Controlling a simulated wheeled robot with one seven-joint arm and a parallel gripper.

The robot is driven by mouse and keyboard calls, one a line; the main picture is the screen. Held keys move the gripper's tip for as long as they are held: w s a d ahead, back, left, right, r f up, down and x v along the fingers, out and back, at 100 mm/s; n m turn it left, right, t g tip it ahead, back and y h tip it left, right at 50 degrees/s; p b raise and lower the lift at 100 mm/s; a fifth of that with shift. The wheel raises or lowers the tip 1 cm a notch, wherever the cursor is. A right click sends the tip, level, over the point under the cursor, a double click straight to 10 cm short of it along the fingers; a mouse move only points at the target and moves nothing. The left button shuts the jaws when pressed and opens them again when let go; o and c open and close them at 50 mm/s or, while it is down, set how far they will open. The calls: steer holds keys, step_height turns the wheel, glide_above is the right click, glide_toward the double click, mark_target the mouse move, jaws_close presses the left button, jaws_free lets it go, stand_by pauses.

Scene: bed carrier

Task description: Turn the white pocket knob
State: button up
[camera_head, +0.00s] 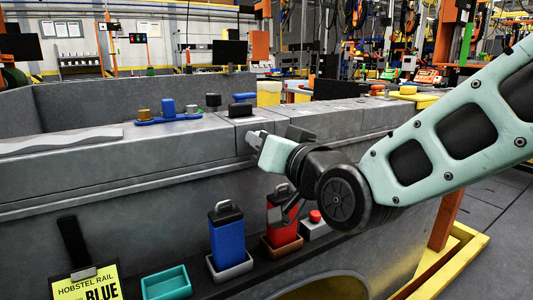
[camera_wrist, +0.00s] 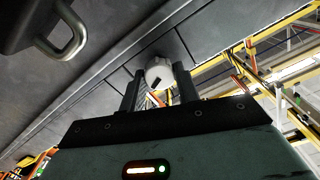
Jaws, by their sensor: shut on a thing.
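The white pocket knob (camera_wrist: 158,73) is a small round white piece with a dark slot, seen in the wrist view against the grey bed casting. The two dark fingers of my gripper (camera_wrist: 159,84) stand on either side of it and are shut on it. In the head view my gripper (camera_head: 257,142) reaches in from the right to the front upper edge of the grey bed (camera_head: 160,165).
Below stand a blue handled block (camera_head: 227,242), a red handled block (camera_head: 282,225), an empty teal tray (camera_head: 166,283), a red-button box (camera_head: 315,224) and a yellow sign (camera_head: 87,287). A blue fixture (camera_head: 168,117) and black pieces sit on the bed top.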

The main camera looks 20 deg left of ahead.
steer(key=shift+f+m+b, duration=0.15)
steer(key=shift+m+b, duration=1.65)
steer(key=shift+m, duration=2.6)
steer(key=o, duration=1)
steer(key=shift+c, duration=0.2)
steer(key=shift+d, duration=0.1)
steer(key=p+v, duration=0.1)
steer(key=v, duration=1.6)
steer(key=shift+p, duration=0.4)
steer(key=shift+d, duration=0.15)
